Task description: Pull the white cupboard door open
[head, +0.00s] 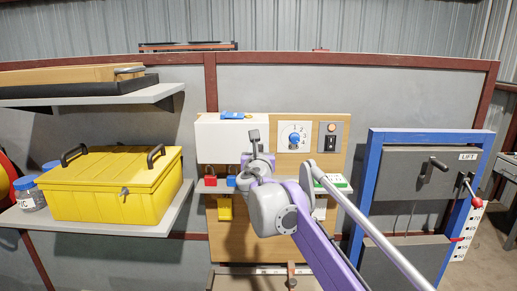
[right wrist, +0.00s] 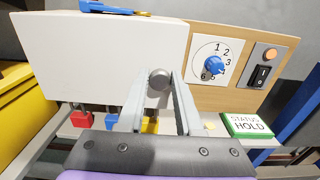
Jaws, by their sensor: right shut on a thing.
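The white cupboard door (head: 220,143) is on the wooden panel left of the dial in the head view. It fills the upper left of the right wrist view (right wrist: 90,55). I see no clear gap at its edge. My right gripper (head: 254,140) is at the door's right side. In the right wrist view its two fingers are shut on a round grey knob (right wrist: 158,78) near the door's lower right edge. How the knob joins the door is partly hidden by the fingers. My left gripper is in neither view.
A blue item (head: 232,115) lies on top of the cupboard. A numbered dial (head: 294,138) and a switch (head: 330,142) are to the right. A yellow toolbox (head: 110,190) stands on the left shelf.

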